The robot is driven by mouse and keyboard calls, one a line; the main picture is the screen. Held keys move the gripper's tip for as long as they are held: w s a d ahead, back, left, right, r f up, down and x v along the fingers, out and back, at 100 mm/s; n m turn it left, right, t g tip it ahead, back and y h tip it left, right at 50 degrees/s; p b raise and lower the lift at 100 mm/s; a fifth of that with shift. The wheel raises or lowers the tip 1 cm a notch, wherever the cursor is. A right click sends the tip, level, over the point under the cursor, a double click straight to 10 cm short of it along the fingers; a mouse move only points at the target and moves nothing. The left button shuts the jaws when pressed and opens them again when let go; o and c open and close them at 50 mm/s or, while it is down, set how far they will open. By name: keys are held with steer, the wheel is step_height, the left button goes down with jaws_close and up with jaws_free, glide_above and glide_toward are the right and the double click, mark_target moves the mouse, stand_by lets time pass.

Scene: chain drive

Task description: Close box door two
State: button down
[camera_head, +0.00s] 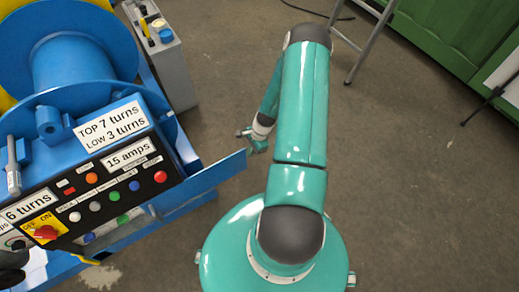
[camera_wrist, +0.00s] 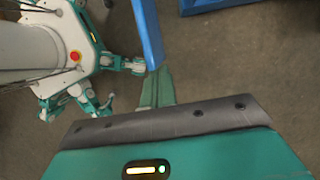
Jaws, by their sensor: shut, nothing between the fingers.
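A flat blue panel (camera_head: 205,180) sticks out to the right from the blue machine's control box; it looks like an open box door, though no number shows on it. My gripper (camera_head: 247,136) is small in the head view, just above the panel's free end. In the wrist view the blue panel (camera_wrist: 148,30) comes down from the top, and my teal fingers (camera_wrist: 155,88) lie together, shut and empty, with their tips close to its end. I cannot tell whether they touch it.
The control panel (camera_head: 110,185) with buttons and labels stands left of the blue panel. A blue drum (camera_head: 70,65) and a grey case (camera_head: 165,65) are behind it. A ladder leg (camera_head: 368,45) and a green cabinet (camera_head: 450,35) stand at the back right. The concrete floor between is clear.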

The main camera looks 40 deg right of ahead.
steer(key=w+a, duration=0.2)
steer(key=a, duration=0.7)
steer(key=w+a, duration=0.2)
steer(key=a, duration=0.8)
steer(key=shift+w, duration=0.2)
